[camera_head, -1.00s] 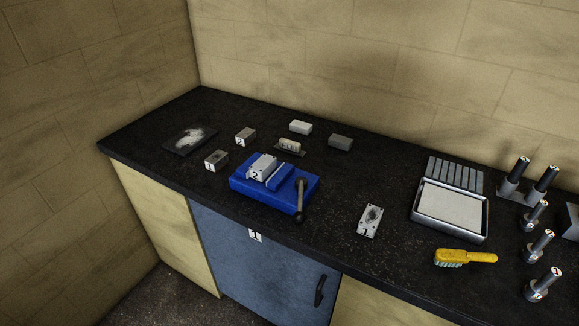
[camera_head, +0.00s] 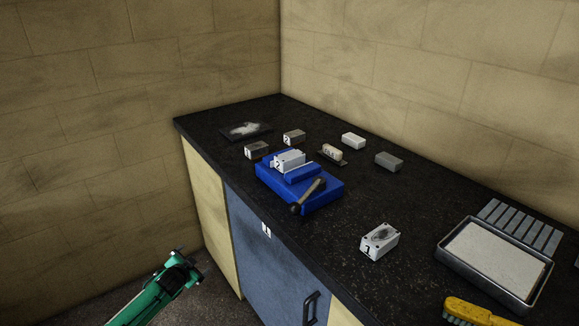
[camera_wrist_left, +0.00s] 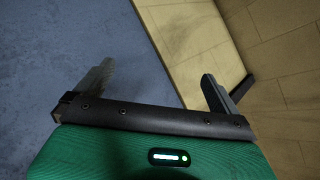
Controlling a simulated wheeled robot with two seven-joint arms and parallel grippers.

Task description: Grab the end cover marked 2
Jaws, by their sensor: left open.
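The end cover marked 2 (camera_head: 290,160) is a light grey metal piece held in the blue vise (camera_head: 325,197) on the black worktop. My left gripper (camera_head: 188,268), on a green arm, is low at the left, in front of the cabinet and well short of the vise. In the left wrist view its two fingers (camera_wrist_left: 160,85) are spread with nothing between them, facing a blue cabinet panel. The end cover marked 1 (camera_head: 380,241) lies on the worktop to the right of the vise. My right gripper is out of view.
Behind the vise are small blocks marked 1 (camera_head: 256,150) and 2 (camera_head: 293,137), a brush-like piece (camera_head: 332,153), a white block (camera_head: 353,141) and a grey block (camera_head: 388,161). A metal tray (camera_head: 540,290) and yellow brush (camera_head: 475,312) are at right. The vise handle (camera_head: 309,196) points forward.

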